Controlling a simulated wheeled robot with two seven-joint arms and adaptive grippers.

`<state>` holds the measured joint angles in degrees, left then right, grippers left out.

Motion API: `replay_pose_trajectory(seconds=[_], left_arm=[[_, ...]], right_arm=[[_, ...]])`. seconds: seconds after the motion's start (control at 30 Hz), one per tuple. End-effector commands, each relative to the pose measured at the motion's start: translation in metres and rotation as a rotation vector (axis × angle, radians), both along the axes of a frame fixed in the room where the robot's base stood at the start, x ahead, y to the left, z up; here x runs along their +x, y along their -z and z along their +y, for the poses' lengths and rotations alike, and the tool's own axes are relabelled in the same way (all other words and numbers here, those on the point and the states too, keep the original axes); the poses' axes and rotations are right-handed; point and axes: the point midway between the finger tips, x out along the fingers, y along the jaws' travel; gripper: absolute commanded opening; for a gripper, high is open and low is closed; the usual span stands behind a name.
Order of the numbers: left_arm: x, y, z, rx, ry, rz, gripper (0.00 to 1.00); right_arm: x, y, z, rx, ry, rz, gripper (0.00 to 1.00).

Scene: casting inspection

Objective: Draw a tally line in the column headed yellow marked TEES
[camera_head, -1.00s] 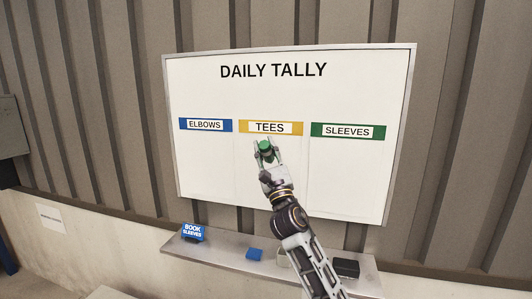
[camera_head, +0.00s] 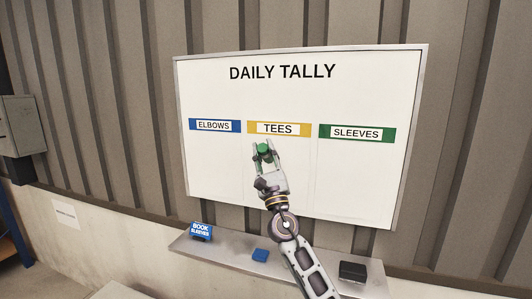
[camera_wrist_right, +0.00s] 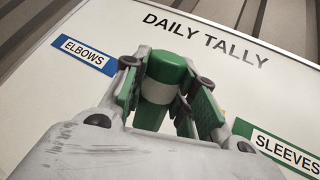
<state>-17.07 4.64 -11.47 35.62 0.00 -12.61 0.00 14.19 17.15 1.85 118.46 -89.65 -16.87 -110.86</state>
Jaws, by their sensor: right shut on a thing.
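The white board (camera_head: 300,95) headed DAILY TALLY hangs on the wall. Its yellow TEES header (camera_head: 279,129) sits between the blue ELBOWS header (camera_head: 214,125) and the green SLEEVES header (camera_head: 357,133). My right gripper (camera_head: 265,152) is in front of the TEES column, just below its header. It is shut on a green and white marker (camera_wrist_right: 160,78), seen end-on in the right wrist view. The marker's tip is hidden, so I cannot tell whether it touches the board. No mark shows in the TEES column, partly covered by my gripper. My left gripper is not in view.
A ledge (camera_head: 225,247) runs below the board. A grey box (camera_head: 22,125) is on the wall at the left.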

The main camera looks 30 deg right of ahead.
Motion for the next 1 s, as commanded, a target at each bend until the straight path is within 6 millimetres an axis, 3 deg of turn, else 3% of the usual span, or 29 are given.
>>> replay_pose_trajectory(seconds=[1.0], left_arm=[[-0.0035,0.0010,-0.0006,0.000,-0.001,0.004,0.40]], right_arm=[[0.0018,0.0003,-0.0003,-0.040,0.030,-0.070,0.04]])
